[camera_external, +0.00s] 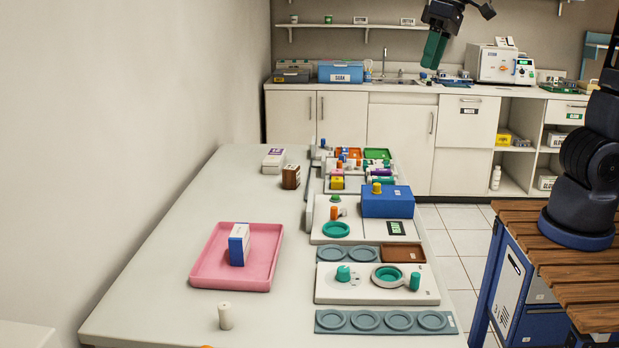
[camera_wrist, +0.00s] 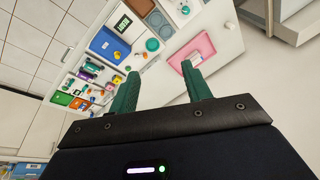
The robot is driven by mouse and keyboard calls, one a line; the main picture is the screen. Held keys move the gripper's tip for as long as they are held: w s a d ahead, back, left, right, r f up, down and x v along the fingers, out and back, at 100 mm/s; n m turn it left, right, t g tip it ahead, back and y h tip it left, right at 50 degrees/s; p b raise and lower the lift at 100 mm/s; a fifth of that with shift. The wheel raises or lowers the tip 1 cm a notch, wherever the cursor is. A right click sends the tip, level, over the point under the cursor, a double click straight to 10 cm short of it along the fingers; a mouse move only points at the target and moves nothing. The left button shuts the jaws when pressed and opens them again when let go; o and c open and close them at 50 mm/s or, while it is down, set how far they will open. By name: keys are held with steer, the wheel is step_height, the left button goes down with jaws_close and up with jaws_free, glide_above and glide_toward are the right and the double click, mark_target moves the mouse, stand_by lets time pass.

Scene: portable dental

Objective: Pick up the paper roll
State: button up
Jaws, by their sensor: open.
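A small off-white upright cylinder (camera_external: 225,316), which looks like the paper roll, stands on the near left part of the long table (camera_external: 150,290), in front of the pink tray. I cannot make it out clearly in the wrist view. My gripper (camera_external: 435,48) is high at the top of the external view, well above and far beyond the cylinder. Its two green fingers also show in the wrist view, apart with nothing between them (camera_wrist: 163,85).
The pink tray (camera_external: 205,272) holds a blue-and-white box (camera_external: 239,245). A dark teal holder (camera_external: 385,331) with round recesses, a white station (camera_external: 335,292) and a blue box (camera_external: 387,201) line the table's right side. The table's left side is mostly clear.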

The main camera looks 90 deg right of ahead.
steer(key=w+a+f+m, duration=0.1)
steer(key=w+a+m, duration=0.1)
steer(key=w, duration=0.4)
steer(key=w+a+f+m, duration=0.1)
steer(key=w+a+f, duration=0.15)
steer(key=w, duration=0.45)
steer(key=m+g, duration=0.3)
steer(key=m, duration=0.7)
glide_above(224, 305)
steer(key=shift+h, duration=0.3)
steer(key=f, duration=3)
steer(key=shift+s+d+f, duration=0.1)
steer(key=shift+s+d, duration=0.1)
step_height(224, 305, down, 5)
steer(key=shift+f, duration=0.1)
steer(key=shift+w+a+f, duration=0.1)
steer(key=shift+a+f, duration=0.05)
steer(key=shift+f, duration=1.15)
steer(key=shift+w+a+f, duration=0.1)
steer(key=shift+a+f, duration=0.05)
steer(key=shift+f, duration=1.15)
steer(key=c, duration=1.1)
